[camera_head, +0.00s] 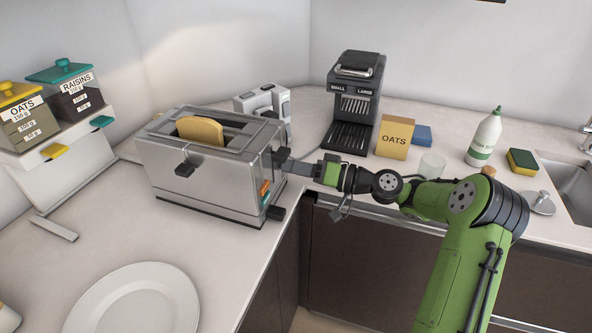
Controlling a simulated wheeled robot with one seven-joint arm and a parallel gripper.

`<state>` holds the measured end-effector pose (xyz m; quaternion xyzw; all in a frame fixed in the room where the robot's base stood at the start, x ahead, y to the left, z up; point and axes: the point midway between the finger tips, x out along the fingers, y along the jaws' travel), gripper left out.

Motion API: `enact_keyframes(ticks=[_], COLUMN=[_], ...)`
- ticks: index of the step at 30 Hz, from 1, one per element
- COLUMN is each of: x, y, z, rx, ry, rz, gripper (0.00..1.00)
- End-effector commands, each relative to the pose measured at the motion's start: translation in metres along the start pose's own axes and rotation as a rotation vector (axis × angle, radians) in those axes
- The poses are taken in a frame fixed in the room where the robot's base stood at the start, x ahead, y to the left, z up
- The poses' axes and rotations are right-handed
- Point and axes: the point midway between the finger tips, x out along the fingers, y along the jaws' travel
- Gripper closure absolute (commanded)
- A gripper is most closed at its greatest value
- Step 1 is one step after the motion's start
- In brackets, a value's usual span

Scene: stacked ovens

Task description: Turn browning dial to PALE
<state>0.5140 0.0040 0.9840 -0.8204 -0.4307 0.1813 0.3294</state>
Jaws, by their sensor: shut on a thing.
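A silver toaster (205,175) stands on the counter left of centre, with a slice of bread (200,130) showing in its slot. Its right end carries the controls: coloured marks in orange and teal (265,190) and dark levers low down. My gripper (284,160) reaches in from the right and is shut at the upper part of this end panel, where the browning dial appears to be. The dial itself is hidden by the gripper, and its setting cannot be read.
A white plate (130,305) lies in front of the toaster. Oats and raisins dispensers (75,150) stand left. A dark coffee machine (352,105), an oats box (396,138), a glass (431,165) and a bottle (484,138) stand behind my arm. The counter edge runs below the gripper.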

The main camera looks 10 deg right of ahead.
Motion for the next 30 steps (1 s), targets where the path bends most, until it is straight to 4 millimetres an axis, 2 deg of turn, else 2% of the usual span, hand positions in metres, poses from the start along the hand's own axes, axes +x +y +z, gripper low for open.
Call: enact_keyframes(ticks=[9, 10, 15, 24, 26, 30], x=[-0.001, -0.001, -0.001, -0.003, -0.01, -0.043], y=[0.002, 0.002, 0.001, 0.001, 0.001, 0.001], z=[0.002, 0.002, 0.001, 0.0, -0.001, -0.002], rx=[0.001, 0.001, 0.001, 0.0, 0.001, 0.002], ry=[-0.006, -0.006, -0.004, -0.001, 0.0, 0.002], rz=[0.005, 0.005, 0.003, 0.003, 0.005, 0.007], gripper=[1.0, 0.69, 0.45, 0.45, 0.45, 0.45])
